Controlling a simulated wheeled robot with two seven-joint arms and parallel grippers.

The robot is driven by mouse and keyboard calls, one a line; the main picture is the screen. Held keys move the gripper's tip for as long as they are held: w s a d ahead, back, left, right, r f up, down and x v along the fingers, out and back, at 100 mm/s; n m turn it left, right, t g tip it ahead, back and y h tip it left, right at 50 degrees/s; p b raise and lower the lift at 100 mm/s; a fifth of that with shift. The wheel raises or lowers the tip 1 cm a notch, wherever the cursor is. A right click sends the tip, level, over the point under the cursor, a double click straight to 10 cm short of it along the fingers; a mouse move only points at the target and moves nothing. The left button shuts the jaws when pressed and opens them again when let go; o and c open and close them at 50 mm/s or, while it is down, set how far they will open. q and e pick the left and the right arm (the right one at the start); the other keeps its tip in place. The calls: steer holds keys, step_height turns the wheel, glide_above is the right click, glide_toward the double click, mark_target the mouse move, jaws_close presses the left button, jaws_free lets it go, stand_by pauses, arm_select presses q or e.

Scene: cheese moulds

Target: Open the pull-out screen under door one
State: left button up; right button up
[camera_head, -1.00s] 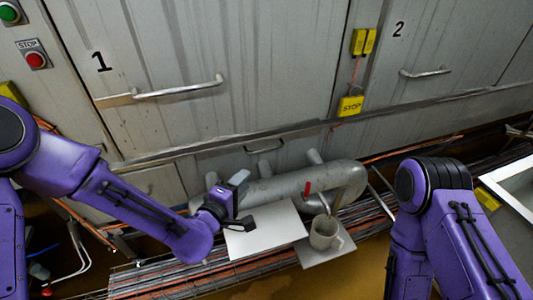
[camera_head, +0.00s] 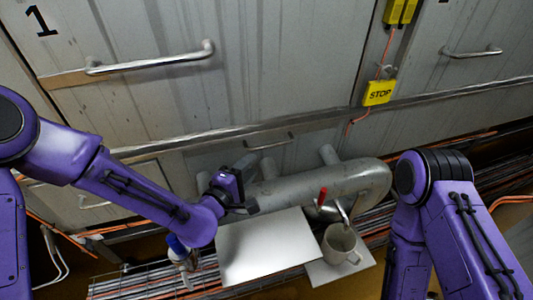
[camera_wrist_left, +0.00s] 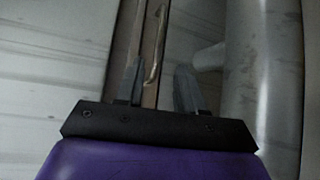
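Door one (camera_head: 140,100) is a grey metal door with the number 1 and a long bar handle (camera_head: 150,62); it looks shut. Below its bottom rail is a low grey panel, likely the pull-out screen (camera_head: 215,160), with a thin bar handle (camera_head: 270,143). The panel looks closed. My left gripper (camera_head: 248,186) is open and empty, in front of and below that handle, near the pipe. In the left wrist view, a thin handle bar (camera_wrist_left: 155,45) shows ahead between the spread fingers (camera_wrist_left: 158,85), apart from them. My right gripper is out of view.
A thick grey pipe (camera_head: 355,180) with a red-handled valve (camera_head: 322,197) runs close right of my left gripper. A white board (camera_head: 265,245) and a grey mug (camera_head: 340,243) are below. A spray bottle (camera_head: 180,250) stands at lower left. Cable trays run along the floor.

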mark_target(269, 147)
arm_select(q)
steer(key=x, duration=1)
steer(key=shift+d+r, duration=0.1)
steer(key=shift+r, duration=0.05)
jaws_close()
